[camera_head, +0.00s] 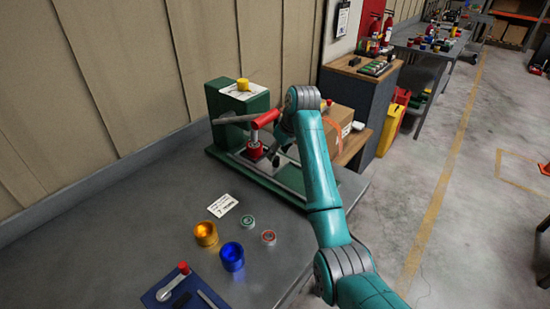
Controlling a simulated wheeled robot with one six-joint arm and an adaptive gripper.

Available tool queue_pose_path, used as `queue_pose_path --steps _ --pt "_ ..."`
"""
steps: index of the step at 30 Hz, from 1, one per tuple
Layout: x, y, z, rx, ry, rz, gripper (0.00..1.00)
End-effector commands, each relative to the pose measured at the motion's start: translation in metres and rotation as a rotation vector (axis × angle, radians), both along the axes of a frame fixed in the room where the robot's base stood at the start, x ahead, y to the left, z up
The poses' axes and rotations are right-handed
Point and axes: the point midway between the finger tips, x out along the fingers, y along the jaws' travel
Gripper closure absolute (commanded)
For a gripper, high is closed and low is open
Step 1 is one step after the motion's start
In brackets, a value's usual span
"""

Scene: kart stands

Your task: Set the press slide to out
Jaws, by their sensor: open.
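The press (232,109) is a green machine at the far end of the grey bench, with a yellow knob (243,85) on its top plate. A grey lever (240,118) with a red grip (266,118) reaches out from it. The slide (268,173) runs along the press's green base toward the lower right, and a red part (255,150) sits on it. My teal arm reaches over from the lower right. My gripper (277,152) is open beside the red part, above the slide. The arm partly hides its fingers and the slide's right end, so I cannot tell whether they touch.
A cardboard box (340,120) and cabinet (366,88) stand behind my arm. The floor at right is mostly clear.

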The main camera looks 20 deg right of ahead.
Motion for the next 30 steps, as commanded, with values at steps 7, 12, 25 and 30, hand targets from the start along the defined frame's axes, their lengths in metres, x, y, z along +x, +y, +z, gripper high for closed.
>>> queue_pose_path --steps 7,12,25,30 --pt "0.010 0.006 -0.030 0.000 0.002 0.000 0.48" --pt "0.013 0.007 -0.037 0.000 0.001 0.000 0.48" --pt "0.013 0.007 -0.037 0.000 0.000 0.000 0.91" --pt "0.013 0.007 -0.037 0.000 0.000 0.000 1.00"
